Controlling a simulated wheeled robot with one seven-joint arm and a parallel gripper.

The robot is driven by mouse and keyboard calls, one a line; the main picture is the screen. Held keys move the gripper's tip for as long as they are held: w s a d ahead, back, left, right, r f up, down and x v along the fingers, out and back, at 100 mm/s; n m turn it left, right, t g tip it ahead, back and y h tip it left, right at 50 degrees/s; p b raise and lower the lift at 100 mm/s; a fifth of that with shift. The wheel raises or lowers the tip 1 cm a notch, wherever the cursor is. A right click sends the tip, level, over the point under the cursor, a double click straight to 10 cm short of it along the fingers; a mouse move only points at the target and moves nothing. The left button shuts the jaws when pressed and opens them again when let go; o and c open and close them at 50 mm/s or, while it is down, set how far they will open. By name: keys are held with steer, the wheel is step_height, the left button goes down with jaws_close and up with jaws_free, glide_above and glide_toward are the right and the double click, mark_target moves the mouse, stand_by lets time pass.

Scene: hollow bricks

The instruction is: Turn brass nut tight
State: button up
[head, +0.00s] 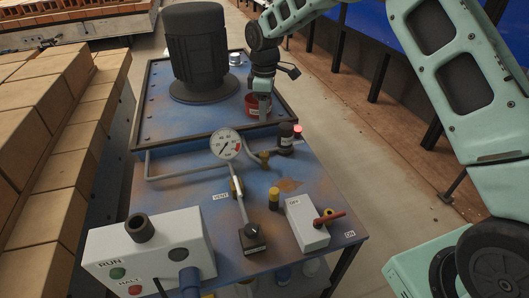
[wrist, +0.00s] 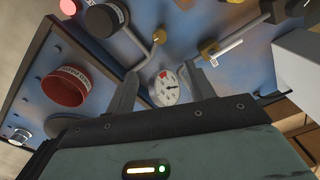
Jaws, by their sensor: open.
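A brass nut (head: 264,157) sits at the end of a grey pipe to the right of the gauge; in the wrist view it shows at the top (wrist: 159,36). The nuts lie beyond the fingertips.
A round pressure gauge (head: 225,145) stands between the pipes. A dark motor (head: 195,50) stands behind; a white lever box (head: 306,223) is in front.

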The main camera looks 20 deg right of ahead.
mark_target(265, 153)
step_height(265, 153, down, 17)
steer(key=shift+f+p, duration=0.1)
steer(key=shift+p, duration=0.55)
steer(key=c, duration=1)
